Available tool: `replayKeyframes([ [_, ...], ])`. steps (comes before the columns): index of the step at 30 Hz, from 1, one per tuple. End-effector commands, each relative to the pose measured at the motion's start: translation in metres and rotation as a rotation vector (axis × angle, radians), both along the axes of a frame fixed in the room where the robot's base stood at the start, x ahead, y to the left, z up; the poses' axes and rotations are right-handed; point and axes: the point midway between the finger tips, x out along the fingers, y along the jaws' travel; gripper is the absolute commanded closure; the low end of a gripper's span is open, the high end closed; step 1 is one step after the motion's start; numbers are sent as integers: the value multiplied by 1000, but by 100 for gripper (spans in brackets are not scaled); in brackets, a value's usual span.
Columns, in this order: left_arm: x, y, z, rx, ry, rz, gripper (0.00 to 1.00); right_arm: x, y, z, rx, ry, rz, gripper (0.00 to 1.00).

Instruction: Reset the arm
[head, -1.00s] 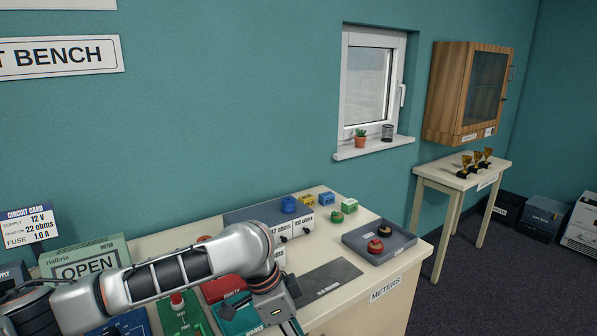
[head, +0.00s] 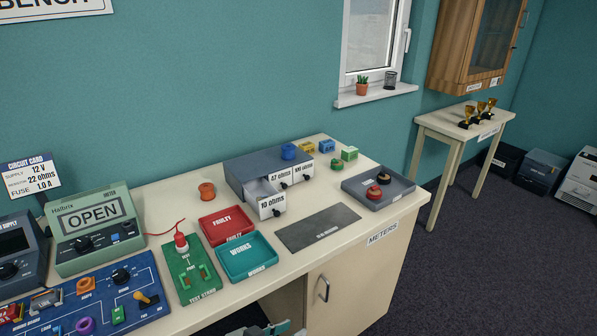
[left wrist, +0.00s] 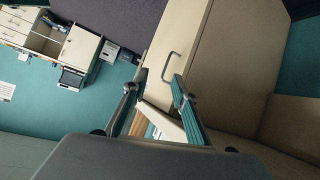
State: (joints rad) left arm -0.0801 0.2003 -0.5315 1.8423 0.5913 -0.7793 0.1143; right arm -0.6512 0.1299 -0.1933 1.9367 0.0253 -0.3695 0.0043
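My left gripper (head: 272,329) barely shows at the bottom edge of the head view, in front of the bench (head: 300,264) and low beside its cabinet. In the left wrist view my left gripper (left wrist: 156,88) has its two fingers apart, with the pale cabinet and its handle (left wrist: 171,66) beyond them. I see nothing held between the fingers. Most of the left arm is out of the head view. My right gripper is in neither view.
On the bench stand the OPEN meter (head: 92,222), the green test board (head: 190,270), the red FAULTY tray (head: 227,224), the teal WORKS tray (head: 247,257), a drawer unit (head: 240,177) with one drawer out, and a grey tray (head: 397,191). Floor at right (head: 470,260) is clear.

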Motion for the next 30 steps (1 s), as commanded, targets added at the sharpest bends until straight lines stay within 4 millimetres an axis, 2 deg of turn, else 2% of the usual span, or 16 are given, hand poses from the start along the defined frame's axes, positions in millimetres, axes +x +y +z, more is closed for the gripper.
replayKeyframes([
  [1, -12, 18, -15, 10, 3, 49, 73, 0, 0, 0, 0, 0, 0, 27],
  [3, -26, 45, -32, 38, -11, 115, 73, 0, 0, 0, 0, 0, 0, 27],
  [9, -79, 126, -70, 160, -48, 264, 73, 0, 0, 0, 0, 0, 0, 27],
  [12, -105, 157, -81, 224, -64, 301, 73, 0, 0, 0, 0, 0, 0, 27],
  [15, -123, 178, -87, 270, -74, 322, 73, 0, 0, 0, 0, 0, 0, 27],
  [19, -133, 189, -89, 299, -83, 330, 73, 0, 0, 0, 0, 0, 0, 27],
  [20, -133, 190, -89, 301, -84, 331, 78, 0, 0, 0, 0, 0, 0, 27],
  [22, -134, 191, -89, 302, -85, 332, 96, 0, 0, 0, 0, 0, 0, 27],
  [23, -134, 191, -89, 302, -85, 332, 100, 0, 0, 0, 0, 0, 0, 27],
  [30, -133, 190, -89, 299, -84, 331, 100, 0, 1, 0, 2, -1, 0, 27],
])
